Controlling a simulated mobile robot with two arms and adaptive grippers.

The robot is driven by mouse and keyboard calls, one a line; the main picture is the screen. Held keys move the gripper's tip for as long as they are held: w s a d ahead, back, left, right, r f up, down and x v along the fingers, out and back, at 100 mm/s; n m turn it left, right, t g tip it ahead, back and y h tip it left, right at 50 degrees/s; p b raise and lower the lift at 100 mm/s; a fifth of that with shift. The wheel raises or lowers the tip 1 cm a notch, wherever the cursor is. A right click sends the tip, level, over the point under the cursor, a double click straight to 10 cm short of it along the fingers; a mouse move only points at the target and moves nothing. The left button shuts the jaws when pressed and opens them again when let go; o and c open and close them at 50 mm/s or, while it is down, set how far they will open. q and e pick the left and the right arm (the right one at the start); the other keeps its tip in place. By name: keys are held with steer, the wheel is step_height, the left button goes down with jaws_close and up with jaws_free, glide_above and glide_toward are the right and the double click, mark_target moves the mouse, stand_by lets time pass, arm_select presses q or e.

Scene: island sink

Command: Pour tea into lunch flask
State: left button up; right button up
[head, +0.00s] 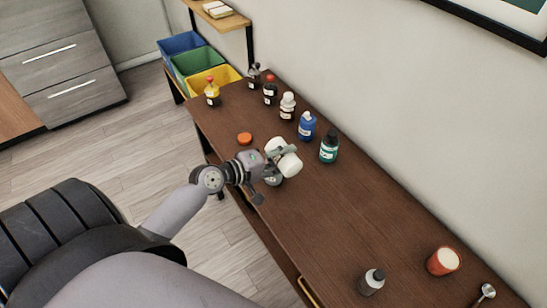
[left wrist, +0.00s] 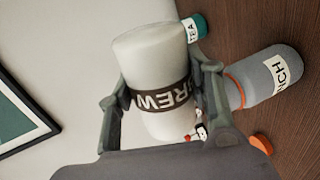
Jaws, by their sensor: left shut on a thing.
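My left gripper (head: 275,165) is shut around a white cylindrical container (head: 284,158) with a dark band. In the left wrist view the container (left wrist: 160,85) reads "BREW" and lies tipped well over, nearly level. A grey flask (left wrist: 270,75) labelled "LUNCH", with an orange ring at its mouth end, stands beside and below it. In the head view the flask (head: 272,179) is mostly hidden under the gripper. I cannot see any liquid. A teal bottle (head: 329,147) stands behind; in the left wrist view its label (left wrist: 193,28) reads "TEA". My right gripper is out of view.
An orange lid (head: 244,138) lies on the brown table (head: 330,215). Several bottles, including a blue one (head: 307,126), line the wall side. The table's middle is clear.

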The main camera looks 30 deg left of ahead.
arm_select(q)
steer(key=shift+r, duration=0.2)
stand_by(0.6)
steer(key=shift+w+a+f+n, duration=0.1)
steer(key=shift+f+n, duration=0.05)
steer(key=shift+n, duration=0.25)
